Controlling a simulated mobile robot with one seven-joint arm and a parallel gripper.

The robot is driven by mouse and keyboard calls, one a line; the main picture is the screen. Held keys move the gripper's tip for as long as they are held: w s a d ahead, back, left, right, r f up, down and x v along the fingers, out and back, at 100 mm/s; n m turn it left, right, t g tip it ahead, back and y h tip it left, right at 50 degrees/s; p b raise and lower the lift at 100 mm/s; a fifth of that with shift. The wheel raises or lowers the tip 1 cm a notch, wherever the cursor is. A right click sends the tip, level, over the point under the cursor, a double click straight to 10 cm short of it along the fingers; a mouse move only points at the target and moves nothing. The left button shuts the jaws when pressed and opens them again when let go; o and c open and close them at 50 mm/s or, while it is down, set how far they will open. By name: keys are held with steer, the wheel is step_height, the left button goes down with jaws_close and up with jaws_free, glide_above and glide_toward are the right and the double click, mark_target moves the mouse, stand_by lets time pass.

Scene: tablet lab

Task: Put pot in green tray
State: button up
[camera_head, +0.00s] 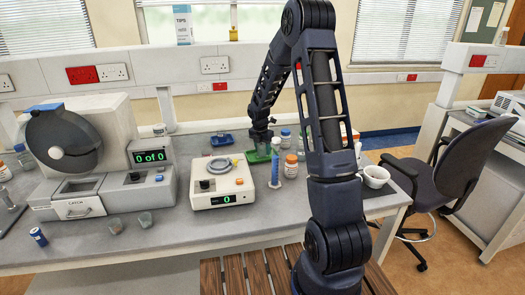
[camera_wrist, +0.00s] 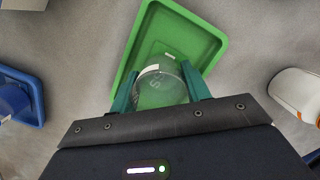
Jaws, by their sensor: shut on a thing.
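The green tray (camera_head: 254,158) lies on the bench beneath my gripper (camera_head: 262,142); it also shows in the wrist view (camera_wrist: 210,47). In the wrist view, my gripper (camera_wrist: 160,88) has its green fingers shut on a clear round pot (camera_wrist: 160,72). The pot is in front of the near part of the tray, with the green showing through it. Whether it touches the tray floor cannot be told. In the head view the pot is too small and hidden to make out.
A blue tray (camera_head: 221,140) lies left of the green tray, also seen in the wrist view (camera_wrist: 20,82). A blue cylinder (camera_head: 275,168) and an orange-labelled bottle (camera_head: 291,166) stand close right. A white instrument (camera_head: 222,181) sits in front. A white bowl (camera_head: 375,177) stands farther right.

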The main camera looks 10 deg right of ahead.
steer(key=shift+f, duration=0.35)
steer(key=shift+f, duration=0.1)
steer(key=o, duration=0.7)
